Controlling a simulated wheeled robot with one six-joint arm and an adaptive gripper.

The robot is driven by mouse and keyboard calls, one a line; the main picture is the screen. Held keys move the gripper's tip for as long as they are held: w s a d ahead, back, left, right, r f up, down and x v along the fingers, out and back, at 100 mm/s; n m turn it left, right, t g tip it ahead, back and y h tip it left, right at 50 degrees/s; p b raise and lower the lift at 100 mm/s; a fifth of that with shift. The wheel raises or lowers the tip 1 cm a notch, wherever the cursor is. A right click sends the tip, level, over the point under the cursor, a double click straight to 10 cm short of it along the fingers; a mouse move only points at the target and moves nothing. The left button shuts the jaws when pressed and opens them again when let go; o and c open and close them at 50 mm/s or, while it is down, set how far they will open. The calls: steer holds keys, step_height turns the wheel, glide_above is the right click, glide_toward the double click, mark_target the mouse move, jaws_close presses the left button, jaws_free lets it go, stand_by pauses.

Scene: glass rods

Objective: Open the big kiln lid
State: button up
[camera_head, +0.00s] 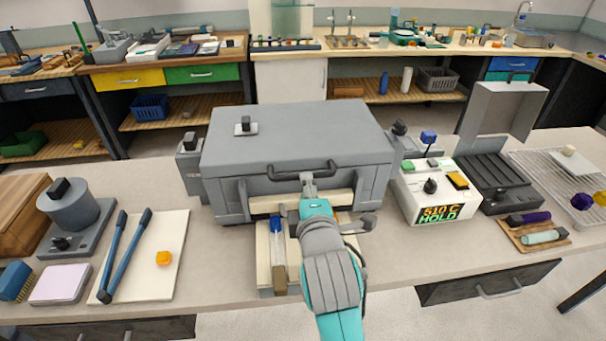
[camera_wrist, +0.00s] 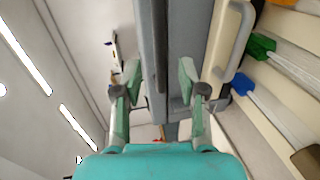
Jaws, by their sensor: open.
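The big kiln (camera_head: 222,205) is a wide grey box in the middle of the bench. Its lid (camera_head: 310,125) lies flat and shut, with a small dark-knobbed fitting on top at the left. A dark bar handle (camera_head: 285,177) runs along the lid's front edge. My gripper (camera_head: 309,182) is at the kiln's front, at the handle's middle. In the wrist view my gripper (camera_wrist: 160,82) is open, its two green fingers on either side of a grey edge with a dark bar (camera_wrist: 158,45). I cannot tell whether the fingers touch the handle.
A white controller (camera_head: 435,192) reading "510 C HOLD" stands right of the kiln. A small black kiln with its grey lid raised (camera_head: 505,108) is beyond it. Long blue-handled tools (camera_head: 128,255) lie on a pale board at left. A tray with rods (camera_head: 263,265) sits below my arm.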

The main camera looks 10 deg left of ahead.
steer(key=shift+x, duration=3.1)
jaws_close()
